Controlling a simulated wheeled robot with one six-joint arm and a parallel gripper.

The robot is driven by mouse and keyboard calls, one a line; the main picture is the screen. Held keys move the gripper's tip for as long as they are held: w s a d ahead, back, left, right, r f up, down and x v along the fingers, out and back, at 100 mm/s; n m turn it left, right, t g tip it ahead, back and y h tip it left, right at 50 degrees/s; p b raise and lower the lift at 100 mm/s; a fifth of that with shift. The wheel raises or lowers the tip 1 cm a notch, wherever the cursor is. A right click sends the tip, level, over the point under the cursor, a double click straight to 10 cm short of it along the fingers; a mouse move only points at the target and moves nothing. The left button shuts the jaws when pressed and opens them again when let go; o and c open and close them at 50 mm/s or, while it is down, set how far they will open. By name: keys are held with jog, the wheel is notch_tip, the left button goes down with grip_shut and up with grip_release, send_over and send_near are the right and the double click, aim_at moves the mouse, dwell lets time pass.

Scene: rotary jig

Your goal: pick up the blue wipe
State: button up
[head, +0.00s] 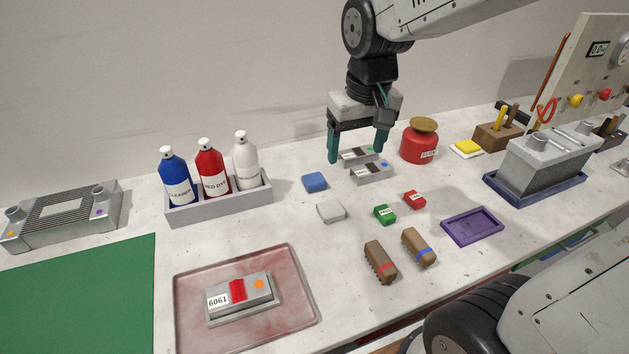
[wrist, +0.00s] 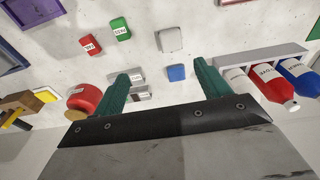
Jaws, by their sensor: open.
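The blue wipe (head: 315,182) is a small flat blue block lying on the white bench, right of the bottle tray. It also shows in the wrist view (wrist: 176,73), between the fingers and beyond them, nearer the right one. My gripper (head: 356,158) is open and empty, with two teal fingers pointing down. In the head view it is above and to the right of the blue wipe, over two grey blocks. In the wrist view my gripper (wrist: 158,85) shows both fingers apart. A similar white wipe (head: 331,211) lies just in front of the blue one.
A grey tray (head: 222,208) with blue, red and white bottles stands left of the wipe. Grey labelled blocks (head: 369,175) and a red pot (head: 419,146) are to its right. Green (head: 384,214) and red (head: 414,200) small blocks lie in front. Bench around the wipe is clear.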

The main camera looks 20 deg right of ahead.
send_near(314, 178)
jog(key=shift+s+d+f, duration=0.2)
jog(key=shift+d+f, duration=0.2)
jog(key=shift+f, duration=0.05)
jog(key=f, duration=0.2)
jog(key=w+f, duration=0.1)
jog(key=f, duration=0.5)
jog(key=shift+w+a, duration=0.2)
jog(key=shift+a, duration=0.2)
jog(key=c, duration=1)
